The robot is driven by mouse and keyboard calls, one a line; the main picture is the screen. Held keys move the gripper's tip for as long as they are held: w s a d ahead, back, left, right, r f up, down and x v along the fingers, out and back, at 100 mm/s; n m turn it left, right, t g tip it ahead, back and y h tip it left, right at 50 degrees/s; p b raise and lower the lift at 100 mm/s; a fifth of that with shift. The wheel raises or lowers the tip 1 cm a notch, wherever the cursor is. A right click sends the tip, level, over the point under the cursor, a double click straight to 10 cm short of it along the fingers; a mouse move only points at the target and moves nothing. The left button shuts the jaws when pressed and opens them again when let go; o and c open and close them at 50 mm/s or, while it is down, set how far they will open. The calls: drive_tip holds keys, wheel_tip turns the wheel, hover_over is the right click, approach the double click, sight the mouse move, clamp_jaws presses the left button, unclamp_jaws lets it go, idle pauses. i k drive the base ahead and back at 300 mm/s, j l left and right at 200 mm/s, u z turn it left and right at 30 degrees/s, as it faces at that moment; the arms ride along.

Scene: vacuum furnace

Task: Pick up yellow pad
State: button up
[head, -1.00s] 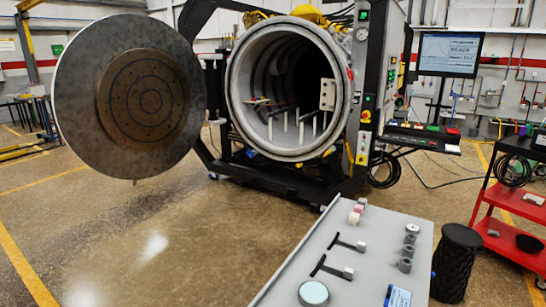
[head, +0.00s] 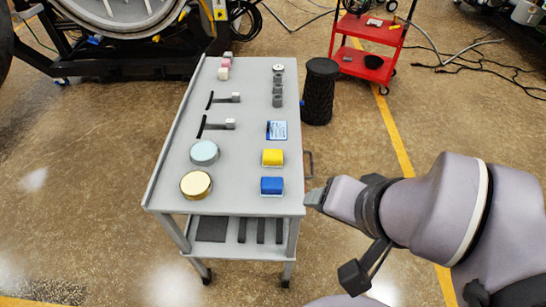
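The yellow pad (head: 273,157) lies on the right side of the grey cart's top (head: 235,150), just behind a blue pad (head: 272,186). My gripper (head: 314,198) is beside the cart's right edge, to the right of the blue pad and nearer to me than the yellow pad. It points left. It is small and seen from the side, so I cannot tell whether its fingers are open or shut. Nothing shows in it.
A gold round tin (head: 196,184) and a pale blue round tin (head: 204,152) stand at the cart's left. A small blue-and-white card (head: 277,130) lies behind the yellow pad. A black ribbed bin (head: 320,92) and a red trolley (head: 366,45) stand beyond the cart's right.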

sight(272, 158)
drive_tip(key=i+l+u, duration=0.15)
drive_tip(key=l+u, duration=0.3)
drive_tip(key=l, duration=0.35)
drive_tip(key=l+u, duration=0.45)
drive_tip(key=l, duration=0.4)
drive_tip(key=i+l+u, duration=0.3)
drive_tip(key=i+u, duration=0.15)
drive_tip(key=i+l+u, duration=0.45)
drive_tip(key=i+l, duration=0.05)
drive_tip(key=i, duration=0.05)
